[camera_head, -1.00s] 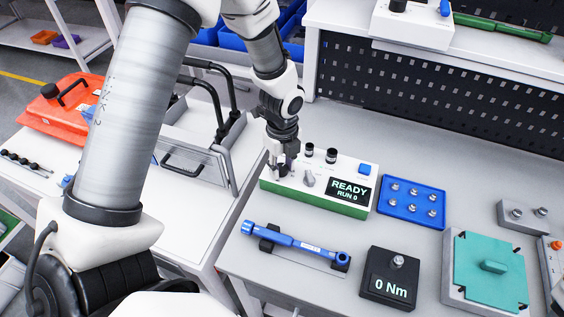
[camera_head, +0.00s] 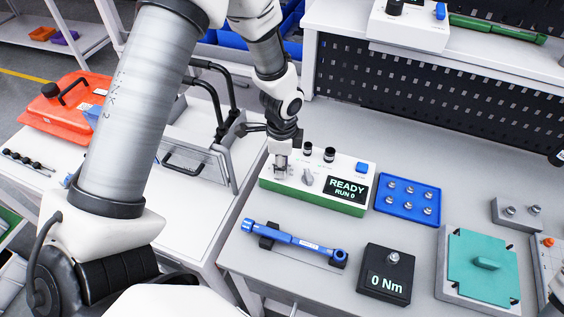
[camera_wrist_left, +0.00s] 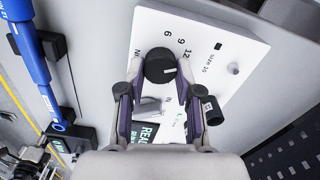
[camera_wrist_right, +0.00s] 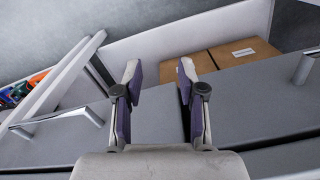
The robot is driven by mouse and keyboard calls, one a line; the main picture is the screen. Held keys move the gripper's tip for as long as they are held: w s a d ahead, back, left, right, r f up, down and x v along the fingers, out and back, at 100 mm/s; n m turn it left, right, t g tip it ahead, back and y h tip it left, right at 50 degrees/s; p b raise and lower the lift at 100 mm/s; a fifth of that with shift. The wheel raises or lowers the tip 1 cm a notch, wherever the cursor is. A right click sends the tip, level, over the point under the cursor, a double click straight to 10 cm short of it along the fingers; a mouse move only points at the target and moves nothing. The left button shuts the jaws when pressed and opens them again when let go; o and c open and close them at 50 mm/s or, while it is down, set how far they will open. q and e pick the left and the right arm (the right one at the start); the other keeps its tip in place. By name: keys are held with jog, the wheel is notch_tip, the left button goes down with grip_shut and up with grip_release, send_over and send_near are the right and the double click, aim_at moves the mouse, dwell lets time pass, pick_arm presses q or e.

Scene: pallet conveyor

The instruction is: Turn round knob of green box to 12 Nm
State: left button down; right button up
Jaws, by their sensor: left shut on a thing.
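The green box (camera_head: 318,205), with a white top and a display reading READY RUN 0, stands on the bench. My left gripper (camera_head: 280,172) points down at its left end and hides the round knob in the head view. In the left wrist view the black round knob (camera_wrist_left: 159,66) sits between the fingers of my left gripper (camera_wrist_left: 161,64), which is shut on it. The knob's white mark points right, near the 12 on the scale of 6, 9, 12; exact alignment is hard to tell. My right gripper (camera_wrist_right: 160,75) is open and empty, away from the box.
A blue torque wrench (camera_head: 295,241) lies in front of the box. A black 0 Nm tester (camera_head: 386,274), a blue tray of bolts (camera_head: 408,199) and a teal fixture (camera_head: 484,266) stand to the right. A perforated panel (camera_head: 430,95) rises behind.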

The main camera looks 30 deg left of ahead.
pick_arm(q)
jog(key=shift+s+f+n, duration=0.15)
jog(key=shift+f+n, duration=0.05)
jog(key=shift+n, duration=0.2)
jog(key=c, duration=0.8)
grip_release()
jog(key=shift+a, duration=0.1)
jog(key=shift+r, duration=0.1)
notch_tip(320, 180, up, 12)
jog(key=shift+f, duration=0.1)
